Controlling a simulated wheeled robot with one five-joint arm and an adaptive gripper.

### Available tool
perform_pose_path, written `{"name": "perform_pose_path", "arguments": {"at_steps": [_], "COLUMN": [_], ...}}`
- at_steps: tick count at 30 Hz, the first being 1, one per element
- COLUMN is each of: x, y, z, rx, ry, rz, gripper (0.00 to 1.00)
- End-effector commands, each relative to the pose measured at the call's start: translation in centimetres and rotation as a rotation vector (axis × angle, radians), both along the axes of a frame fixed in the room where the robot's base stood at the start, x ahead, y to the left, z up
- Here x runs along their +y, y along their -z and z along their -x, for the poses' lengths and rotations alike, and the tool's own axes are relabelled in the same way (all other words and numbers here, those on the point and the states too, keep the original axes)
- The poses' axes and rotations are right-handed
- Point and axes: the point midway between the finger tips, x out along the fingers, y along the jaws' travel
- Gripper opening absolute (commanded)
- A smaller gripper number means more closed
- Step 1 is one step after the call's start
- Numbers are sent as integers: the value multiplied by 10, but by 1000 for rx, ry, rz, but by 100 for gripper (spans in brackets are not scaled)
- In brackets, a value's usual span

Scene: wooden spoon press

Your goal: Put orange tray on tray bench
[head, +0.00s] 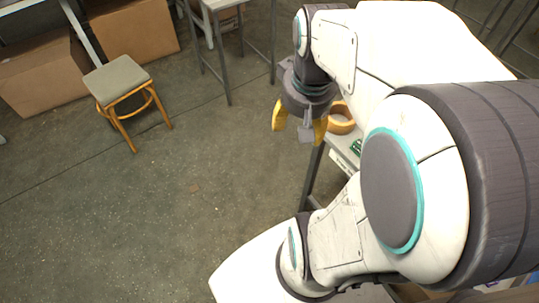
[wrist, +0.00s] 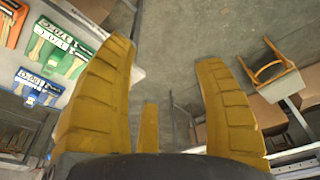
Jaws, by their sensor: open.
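In the wrist view a flat orange item (wrist: 14,22), likely the orange tray, is cut off at the upper left corner. Pale, spoon-like shapes show on it. It lies on a light grey surface beside a green tray (wrist: 65,48) and a blue tray (wrist: 38,86). My gripper (wrist: 164,54) is open and empty, with its yellow fingers spread to the right of these trays. In the head view my gripper (head: 299,127) hangs beside the edge of a grey bench (head: 343,161), mostly hidden by my arm. I cannot tell which surface is the tray bench.
A round wooden ring-like object (head: 341,118) sits on the bench behind my gripper. A stool (head: 117,80) with a grey seat stands on open floor at the left. Cardboard boxes (head: 133,28) and a metal-legged table (head: 222,45) stand at the back. The middle floor is clear.

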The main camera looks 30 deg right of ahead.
Motion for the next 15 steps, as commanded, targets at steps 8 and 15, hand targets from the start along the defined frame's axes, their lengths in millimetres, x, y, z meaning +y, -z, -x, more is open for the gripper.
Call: {"name": "perform_pose_path", "arguments": {"at_steps": [8, 15], "x": [75, 96], "y": [4, 8], "z": [21, 34], "rx": [-52, -70], "ry": [-283, -381], "rz": [8, 7], "gripper": [63, 63]}}
